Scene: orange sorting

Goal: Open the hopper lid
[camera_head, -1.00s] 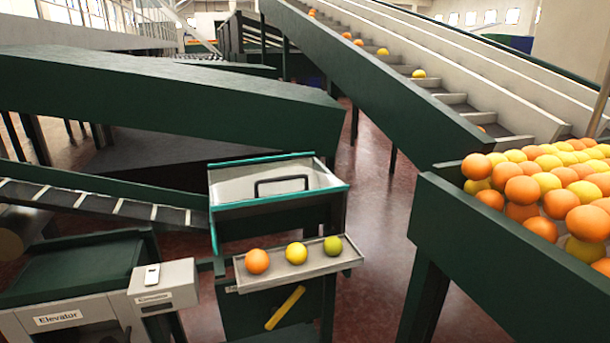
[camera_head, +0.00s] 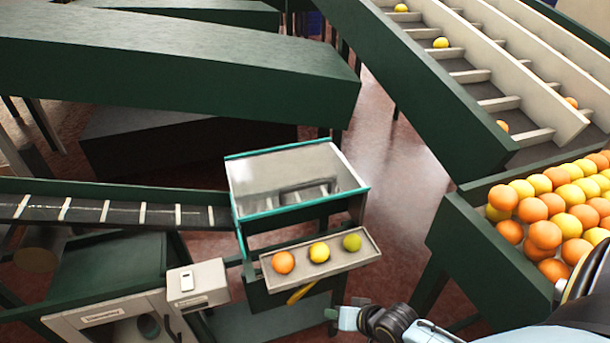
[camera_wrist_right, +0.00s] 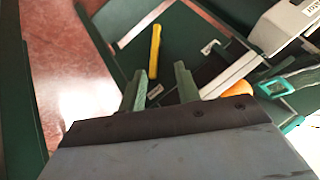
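The hopper (camera_head: 300,208) with its teal rim stands at the middle of the head view. Its top shows a grey panel (camera_head: 265,172) with a dark handle shape (camera_head: 307,188), blurred; I cannot tell clearly how the lid lies. My right gripper (camera_head: 345,318) is below the hopper's tray, low in the head view, apart from the hopper's top. In the right wrist view its two fingers (camera_wrist_right: 160,84) are apart with nothing between them. A yellow bar (camera_wrist_right: 155,50) on the hopper's front shows beyond them. My left gripper is out of view.
A tray (camera_head: 332,262) on the hopper's front holds an orange, a yellow and a green fruit. A fruit-filled bin (camera_head: 470,235) stands at the right. A belt (camera_head: 120,210) and a small control box (camera_head: 205,280) are at the left.

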